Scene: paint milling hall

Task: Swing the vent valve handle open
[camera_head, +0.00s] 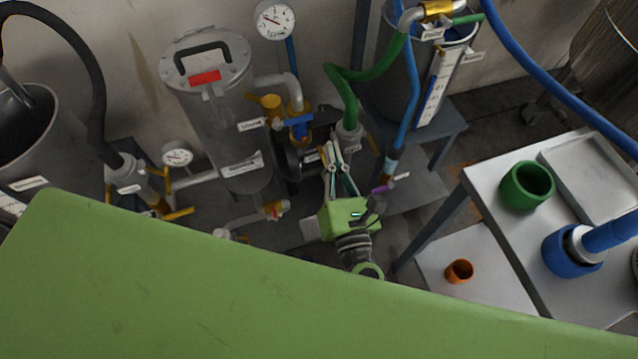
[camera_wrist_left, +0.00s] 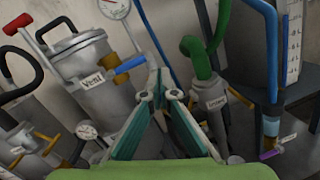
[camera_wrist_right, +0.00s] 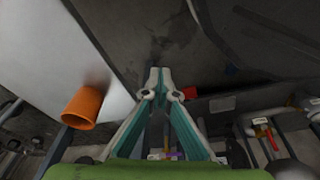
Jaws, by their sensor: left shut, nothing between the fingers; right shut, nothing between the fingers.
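The vent valve handle is a blue lever (camera_head: 300,119) on the brass and grey piping right of the lidded metal vessel (camera_head: 215,110), beside a "Vent" label (camera_head: 250,124). In the left wrist view the blue handle (camera_wrist_left: 130,64) lies just left of the fingertips. My left gripper (camera_head: 328,150) is shut and empty, below and right of the handle in the head view. In its own view, the left fingertips (camera_wrist_left: 153,68) appear close to the handle's right end; I cannot tell if they touch. My right gripper (camera_wrist_right: 160,75) is shut and empty above the floor.
A green hose (camera_head: 345,85) and a tank (camera_head: 390,80) stand right of the handle. A pressure gauge (camera_head: 274,19) is above it. A white table (camera_head: 490,185) carries a green cup (camera_head: 527,186). An orange cup (camera_head: 459,271) is on the lower shelf. My green body fills the foreground.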

